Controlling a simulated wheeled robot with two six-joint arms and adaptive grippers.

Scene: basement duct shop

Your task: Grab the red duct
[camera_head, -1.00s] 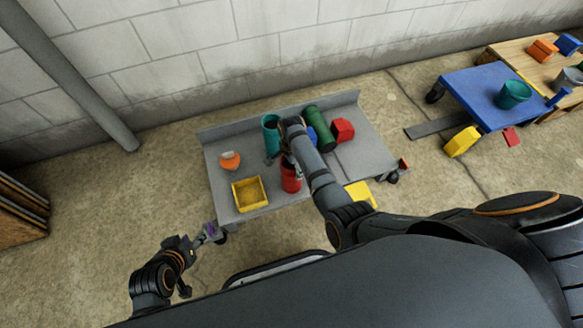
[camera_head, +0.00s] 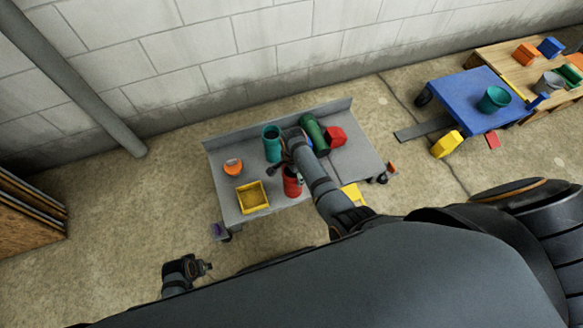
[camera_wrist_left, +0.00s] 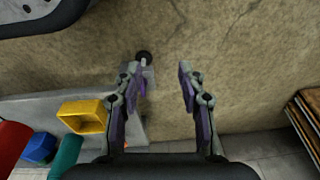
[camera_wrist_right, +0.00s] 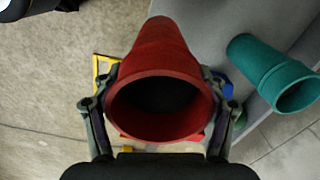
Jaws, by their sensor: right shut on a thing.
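The red duct (camera_head: 292,184) is a hollow tube at the front of the grey cart (camera_head: 333,182), beside the yellow bin. My right gripper (camera_head: 288,167) is shut on it. In the right wrist view the duct (camera_wrist_right: 160,52) sits between the fingers of my right gripper (camera_wrist_right: 162,78), its round open mouth facing the camera. I cannot tell whether its far end touches the cart. My left gripper (camera_wrist_left: 160,73) is open and empty, with bare floor between its fingers. In the head view it shows small at the lower left, below the cart.
On the cart are a teal duct (camera_head: 271,143), a green tube (camera_head: 314,134), a red block (camera_head: 335,136), an orange object (camera_head: 233,167) and a yellow bin (camera_head: 252,197). A blue cart (camera_head: 463,108) stands to the right.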

